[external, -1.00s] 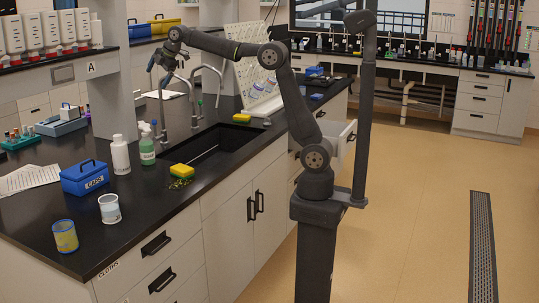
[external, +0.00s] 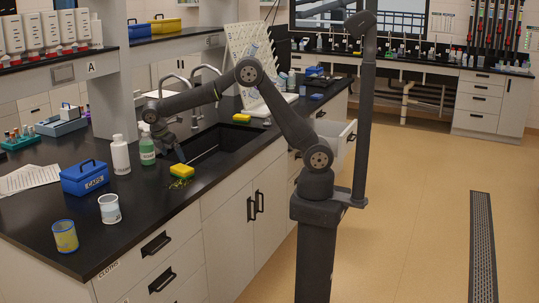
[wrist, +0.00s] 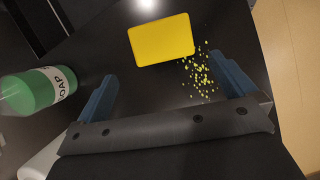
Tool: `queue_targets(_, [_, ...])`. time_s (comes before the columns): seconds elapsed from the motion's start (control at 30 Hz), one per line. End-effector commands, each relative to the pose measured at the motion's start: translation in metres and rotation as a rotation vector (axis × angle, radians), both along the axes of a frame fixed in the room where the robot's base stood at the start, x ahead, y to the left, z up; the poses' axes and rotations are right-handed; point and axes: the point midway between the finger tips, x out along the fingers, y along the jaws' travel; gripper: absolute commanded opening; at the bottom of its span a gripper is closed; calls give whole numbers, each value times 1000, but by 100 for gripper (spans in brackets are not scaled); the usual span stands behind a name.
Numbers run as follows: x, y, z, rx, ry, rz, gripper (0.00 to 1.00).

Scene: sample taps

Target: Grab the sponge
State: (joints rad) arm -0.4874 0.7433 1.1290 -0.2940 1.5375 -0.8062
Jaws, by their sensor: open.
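A yellow sponge with a darker green underside (external: 181,171) lies on the black counter at the front edge of the sink. A second yellow and green sponge (external: 241,118) lies further back, beyond the sink.
A green soap bottle (external: 147,150) stands close to my gripper, left of the left finger in the wrist view (wrist: 35,90). A white bottle (external: 120,155) stands beside it. Yellow crumbs (wrist: 198,72) lie next to the sponge. The sink (external: 216,146) is open behind it.

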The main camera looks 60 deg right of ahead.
Motion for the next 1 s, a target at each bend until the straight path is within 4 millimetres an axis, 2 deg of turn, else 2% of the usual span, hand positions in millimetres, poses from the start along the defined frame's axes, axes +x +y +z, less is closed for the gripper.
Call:
queue_targets(0.1, [-2,-8,-19,-1,1,1,100])
queue_targets(0.37, [-4,-16,-36,0,1,0,100])
queue_targets(0.63, [-12,-32,-70,0,0,0,100])
queue_targets(0.77, [-12,-35,-77,1,-3,0,100])
queue_targets(0.97, [-12,-35,-78,2,-3,0,100])
queue_targets(1.0, [-12,-35,-78,2,-3,0,94])
